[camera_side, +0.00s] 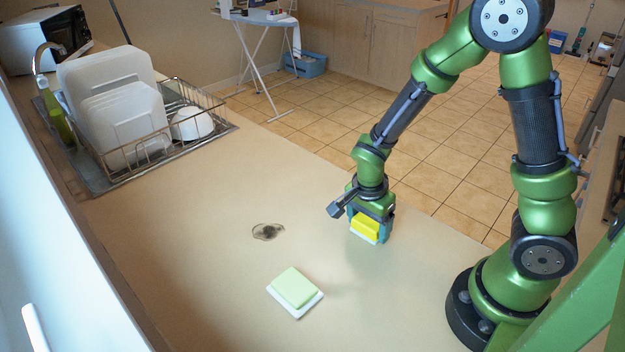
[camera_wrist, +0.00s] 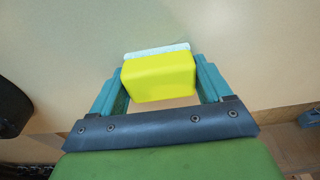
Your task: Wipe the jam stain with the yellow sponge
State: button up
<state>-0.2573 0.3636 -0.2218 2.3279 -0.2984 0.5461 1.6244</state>
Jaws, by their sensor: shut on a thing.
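My gripper (camera_side: 370,228) is shut on the yellow sponge (camera_side: 365,227), near the counter edge on the floor side. In the wrist view the sponge (camera_wrist: 158,78) sits between the two teal fingers, with a pale white layer at its far side. I cannot tell whether its underside touches the counter. The stain (camera_side: 268,232) is a dark, brownish-grey smear lying flat on the counter, left of my gripper in the side view. The stain does not show in the wrist view.
A light green sponge (camera_side: 294,287) lies on a white base (camera_side: 296,305) in front of the stain. A dish rack (camera_side: 150,150) with white dishes stands at the back left. The counter (camera_side: 190,250) between stain and gripper is clear. The counter drops off to a tiled floor (camera_side: 440,180).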

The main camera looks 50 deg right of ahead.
jog(key=shift+s, duration=0.5)
jog(key=shift+a, duration=0.25)
jog(key=shift+w+a, duration=0.15)
jog(key=shift+w, duration=4.95)
jog(key=shift+s, duration=5.1)
jog(key=shift+r, duration=4.1)
